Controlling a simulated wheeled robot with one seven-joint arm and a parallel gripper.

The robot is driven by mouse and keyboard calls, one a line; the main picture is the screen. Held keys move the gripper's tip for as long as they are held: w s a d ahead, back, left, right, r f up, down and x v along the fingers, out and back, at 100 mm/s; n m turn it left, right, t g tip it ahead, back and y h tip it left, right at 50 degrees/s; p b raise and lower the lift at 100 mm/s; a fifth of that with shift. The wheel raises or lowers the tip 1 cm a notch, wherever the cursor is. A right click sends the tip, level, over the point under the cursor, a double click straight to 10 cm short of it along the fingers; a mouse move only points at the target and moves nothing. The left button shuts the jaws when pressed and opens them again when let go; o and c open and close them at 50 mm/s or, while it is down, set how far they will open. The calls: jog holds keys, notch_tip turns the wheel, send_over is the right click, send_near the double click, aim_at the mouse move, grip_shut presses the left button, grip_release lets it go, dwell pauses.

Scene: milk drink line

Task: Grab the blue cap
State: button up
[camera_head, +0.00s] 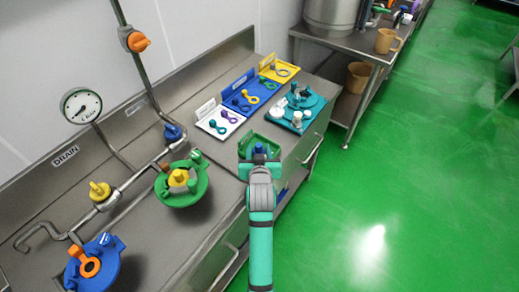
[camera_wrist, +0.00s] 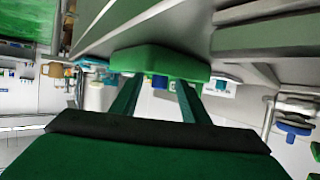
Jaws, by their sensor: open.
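A small blue piece (camera_head: 259,149), which looks like the blue cap, shows in the head view at the green tray (camera_head: 243,143) near the bench's front edge. My gripper (camera_head: 259,160) is right at this tray and hides part of it. In the wrist view, the two teal fingers of my gripper (camera_wrist: 157,92) stand apart. A blue piece (camera_wrist: 160,82) shows between them, under a green block-like shape (camera_wrist: 158,60). I cannot tell whether the fingers touch the blue piece. Nothing is visibly gripped.
A teal tray (camera_head: 313,101) with white and teal parts stands right behind my gripper. White (camera_head: 208,112), blue (camera_head: 262,84) and yellow (camera_head: 270,66) trays hold ring-shaped tools. A green round fixture (camera_head: 180,196) is at left. Open green floor (camera_head: 400,170) lies at right.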

jog(key=shift+w+f, duration=0.1)
jog(key=shift+w, duration=0.15)
jog(key=shift+s+a, duration=0.1)
jog(key=shift+a, duration=0.1)
jog(key=c, duration=1)
jog(key=shift+d, duration=0.25)
grip_shut()
jog(key=shift+d, duration=0.1)
